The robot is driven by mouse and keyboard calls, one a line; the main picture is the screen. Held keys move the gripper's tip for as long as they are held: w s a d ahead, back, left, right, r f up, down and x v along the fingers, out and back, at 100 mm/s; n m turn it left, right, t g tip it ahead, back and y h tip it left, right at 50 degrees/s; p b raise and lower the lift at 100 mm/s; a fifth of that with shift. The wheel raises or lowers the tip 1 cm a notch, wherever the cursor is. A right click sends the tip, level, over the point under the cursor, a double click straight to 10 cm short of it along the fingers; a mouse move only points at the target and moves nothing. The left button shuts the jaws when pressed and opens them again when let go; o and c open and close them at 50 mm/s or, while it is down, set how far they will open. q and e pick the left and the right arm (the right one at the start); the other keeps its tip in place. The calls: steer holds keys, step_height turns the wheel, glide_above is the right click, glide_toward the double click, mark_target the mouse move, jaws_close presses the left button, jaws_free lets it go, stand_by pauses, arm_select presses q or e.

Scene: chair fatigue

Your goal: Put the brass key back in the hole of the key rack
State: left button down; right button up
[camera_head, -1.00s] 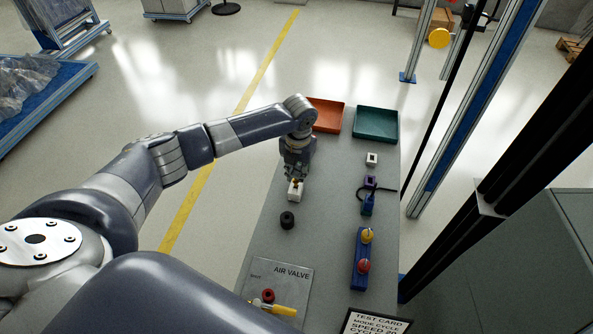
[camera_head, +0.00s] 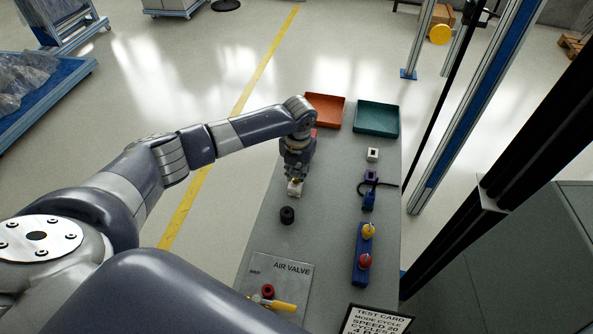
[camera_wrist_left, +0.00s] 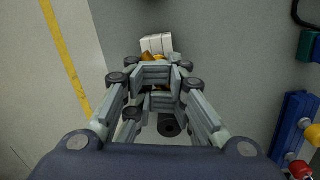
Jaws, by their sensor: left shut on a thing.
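The key rack appears to be the small white block (camera_head: 294,190) on the grey bench. It also shows at the top of the left wrist view (camera_wrist_left: 156,43). My left gripper (camera_head: 297,179) is right above the block, pointing down. In the left wrist view its fingers (camera_wrist_left: 157,75) are closed on the brass key (camera_wrist_left: 154,57), of which only a small gold part shows at the block's near edge. The hole is hidden, and I cannot tell whether the key is in it. My right gripper is out of view.
A black round knob (camera_head: 287,215) stands just in front of the block. An orange tray (camera_head: 343,112) and a teal tray (camera_head: 378,133) lie at the back. A blue button box (camera_head: 357,268) and an air valve plate (camera_head: 290,262) are nearer.

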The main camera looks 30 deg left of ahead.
arm_select(q)
steer(key=c, duration=1.1)
jaws_free()
steer(key=shift+f, duration=0.1)
steer(key=r, duration=1.2)
steer(key=shift+s+d+r, duration=0.1)
steer(key=shift+s+d, duration=0.25)
